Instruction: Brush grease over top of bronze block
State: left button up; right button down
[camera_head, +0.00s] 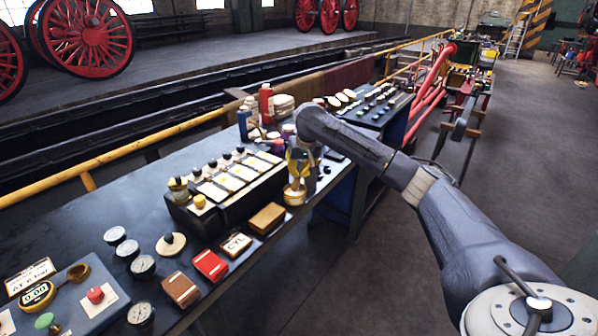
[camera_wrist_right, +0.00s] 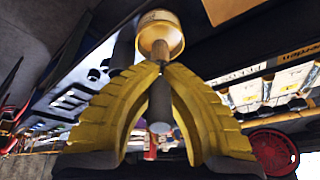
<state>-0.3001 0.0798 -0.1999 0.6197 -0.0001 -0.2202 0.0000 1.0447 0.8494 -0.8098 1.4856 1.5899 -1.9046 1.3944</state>
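The bronze block (camera_head: 267,218) lies flat on the dark bench near its front edge, and a tan block, probably the same, shows at the top of the right wrist view (camera_wrist_right: 232,8). A yellowish grease pot (camera_head: 295,197) stands just right of the block; it also shows in the right wrist view (camera_wrist_right: 160,36). My right gripper (camera_head: 298,172) points down above the pot. Its yellow fingers close around the dark handle of a brush (camera_wrist_right: 160,100), whose lower end is inside the pot. The bristles are hidden. My left gripper is not in view.
A dark rack with several white-labelled slots (camera_head: 232,182) stands behind the block. A CYL plate (camera_head: 236,244) and a red box (camera_head: 210,265) lie left of it. Bottles, including a blue one (camera_head: 244,124), stand behind the gripper. Gauges are at the left.

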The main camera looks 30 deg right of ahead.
jog(key=shift+f, duration=0.7)
dwell(1.1)
jog(key=shift+r, duration=3.55)
